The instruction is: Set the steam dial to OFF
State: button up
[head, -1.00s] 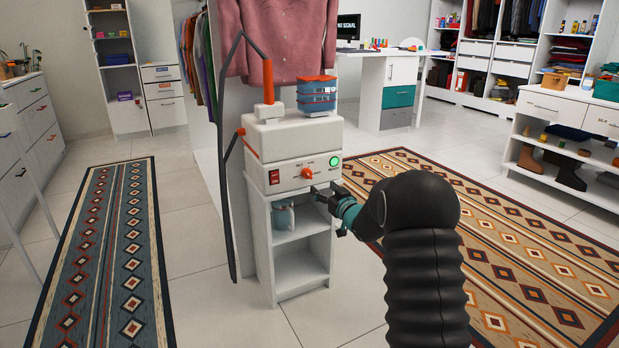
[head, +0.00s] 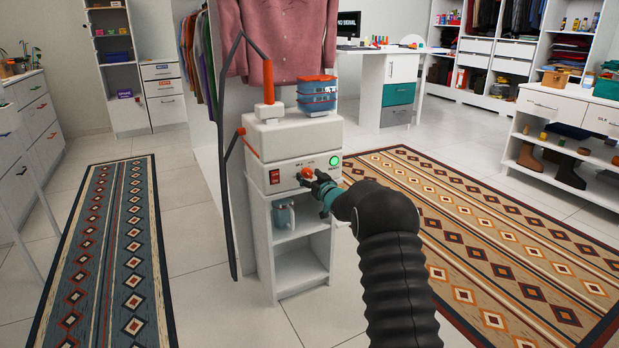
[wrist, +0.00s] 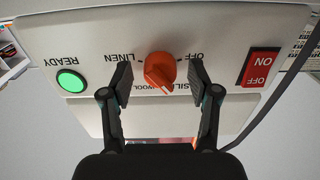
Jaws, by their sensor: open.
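The orange steam dial (head: 306,172) is on the front panel of the white steamer unit (head: 270,150). In the wrist view, which is upside down, the dial (wrist: 161,68) has OFF printed to its upper right, LINEN to its upper left, and SILK and WOOL below. Its raised ridge faces the camera, away from OFF, near the WOOL side; the exact setting is hard to tell. My gripper (head: 311,180) is open, its fingers (wrist: 160,82) on either side of the dial with gaps visible. In the head view my gripper partly covers the dial's right side.
A red ON/OFF switch (wrist: 259,67) and a lit green READY light (wrist: 71,80) flank the dial. Blue containers (head: 317,93) and an iron-like orange handle stand on top. A mug (head: 284,215) sits on the shelf below.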

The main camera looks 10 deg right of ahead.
jog(key=c, duration=1.2)
jog(key=shift+o, duration=0.2)
jog(key=shift+f+n+b, duration=0.1)
jog(key=shift+n+b, duration=0.2)
jog(key=shift+b, duration=0.15)
jog(key=n+b, duration=0.9)
jog(key=b, duration=0.1)
jog(key=shift+n, duration=0.3)
jog(key=shift+n+b, duration=0.95)
jog(key=shift+n, duration=0.95)
